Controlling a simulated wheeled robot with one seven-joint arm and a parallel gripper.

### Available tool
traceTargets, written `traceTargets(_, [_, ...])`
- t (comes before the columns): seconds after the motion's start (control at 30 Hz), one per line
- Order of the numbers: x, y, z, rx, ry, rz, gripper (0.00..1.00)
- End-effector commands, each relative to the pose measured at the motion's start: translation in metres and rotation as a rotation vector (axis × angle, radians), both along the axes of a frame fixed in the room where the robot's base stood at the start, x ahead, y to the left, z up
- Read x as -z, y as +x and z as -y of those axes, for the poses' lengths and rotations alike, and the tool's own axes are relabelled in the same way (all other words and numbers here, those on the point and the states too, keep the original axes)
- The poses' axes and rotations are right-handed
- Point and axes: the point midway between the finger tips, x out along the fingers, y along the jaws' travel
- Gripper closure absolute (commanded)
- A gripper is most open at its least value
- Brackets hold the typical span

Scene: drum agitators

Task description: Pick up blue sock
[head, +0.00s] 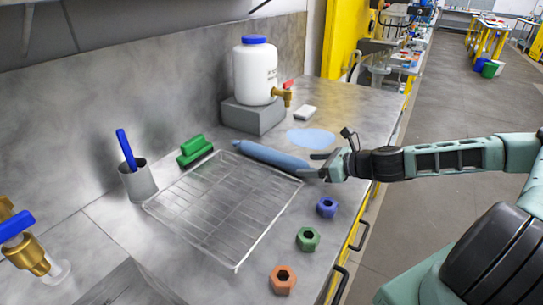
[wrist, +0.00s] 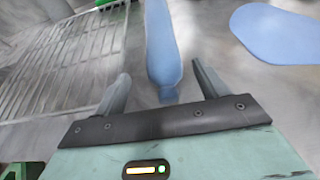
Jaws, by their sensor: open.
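The blue sock (head: 268,156) is a long, narrow blue shape lying on the grey counter, between the wire rack and a pale blue flat patch. Its near end is at my gripper (head: 317,165), at the right edge of the counter. In the wrist view the sock (wrist: 161,50) runs away from me, with its near end between the two fingers of my gripper (wrist: 154,85). The fingers are apart, with gaps on both sides of the sock. I cannot tell how high the fingertips are above the counter.
A wire rack (head: 222,201) lies left of the sock. The pale blue patch (head: 311,138) lies behind it. A white jug (head: 255,72) with a tap stands on a grey block (head: 253,116). Blue (head: 327,207), green (head: 308,239) and orange (head: 283,279) nuts line the front edge.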

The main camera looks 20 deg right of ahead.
Motion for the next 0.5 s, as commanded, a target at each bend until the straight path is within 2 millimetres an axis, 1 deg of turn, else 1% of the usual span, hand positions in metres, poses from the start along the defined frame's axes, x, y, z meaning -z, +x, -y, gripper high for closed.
traceTargets(0.2, [0.008, 0.026, -0.013, -0.004, 0.002, 0.0, 0.27])
traceTargets(0.3, [0.014, 0.035, -0.019, -0.003, 0.002, 0.0, 0.27])
traceTargets(0.5, [0.018, 0.041, -0.022, -0.001, 0.0, 0.0, 0.27])
